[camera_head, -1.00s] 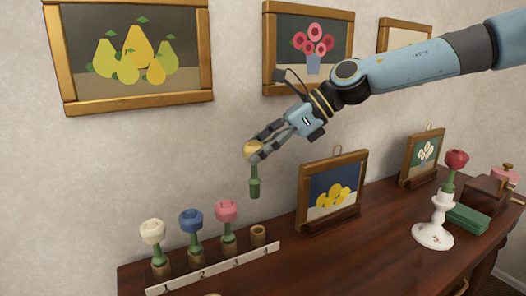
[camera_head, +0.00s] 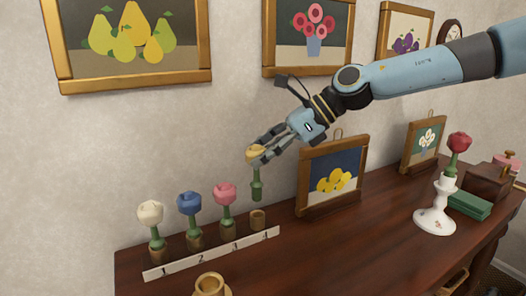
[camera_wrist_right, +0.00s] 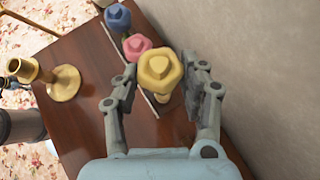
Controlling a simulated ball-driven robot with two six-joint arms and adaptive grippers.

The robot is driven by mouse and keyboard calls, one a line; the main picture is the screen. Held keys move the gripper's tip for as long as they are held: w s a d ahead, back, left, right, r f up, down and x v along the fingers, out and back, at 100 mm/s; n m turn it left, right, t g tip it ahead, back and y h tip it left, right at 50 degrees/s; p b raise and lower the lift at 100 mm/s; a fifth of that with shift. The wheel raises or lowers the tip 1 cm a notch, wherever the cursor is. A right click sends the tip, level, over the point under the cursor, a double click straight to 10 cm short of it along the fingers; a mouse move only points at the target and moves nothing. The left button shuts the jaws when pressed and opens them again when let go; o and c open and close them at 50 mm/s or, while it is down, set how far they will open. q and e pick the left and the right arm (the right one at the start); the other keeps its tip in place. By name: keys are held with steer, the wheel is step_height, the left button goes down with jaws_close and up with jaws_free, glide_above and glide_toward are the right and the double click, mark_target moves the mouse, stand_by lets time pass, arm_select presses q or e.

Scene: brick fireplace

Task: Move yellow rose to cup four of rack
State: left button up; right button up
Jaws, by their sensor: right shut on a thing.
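My right gripper (camera_head: 262,155) is shut on the yellow rose (camera_head: 257,153), with its green stem hanging down. In the right wrist view the yellow rose (camera_wrist_right: 160,70) sits between the fingers. The stem's lower end is just above cup four (camera_head: 258,219), apart from it; this cup looks empty. The rack (camera_head: 212,254) has numbered cups in a row. A white rose (camera_head: 150,212), a blue rose (camera_head: 189,203) and a pink rose (camera_head: 224,194) stand in cups one, two and three. My left gripper is not in view.
A brass holder (camera_head: 210,284) stands at the front of the dark wooden top. A framed lemon picture (camera_head: 333,180) stands right of the rack. A red rose (camera_head: 459,143) stands in a white candlestick (camera_head: 435,215) at right. The middle of the top is clear.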

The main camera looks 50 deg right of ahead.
mark_target(257, 174)
steer(key=shift+f+b, duration=0.85)
steer(key=shift+f, duration=0.5)
steer(key=shift+f+b, duration=0.55)
steer(key=shift+f, duration=0.3)
stand_by(0.5)
steer(key=shift+r, duration=0.2)
steer(key=shift+r+p, duration=0.4)
steer(key=shift+p, duration=0.1)
stand_by(1.3)
steer(key=shift+f+b, duration=0.3)
steer(key=shift+f, duration=0.25)
steer(key=shift+r, duration=0.15)
steer(key=shift+r+p, duration=0.4)
steer(key=shift+p, duration=0.1)
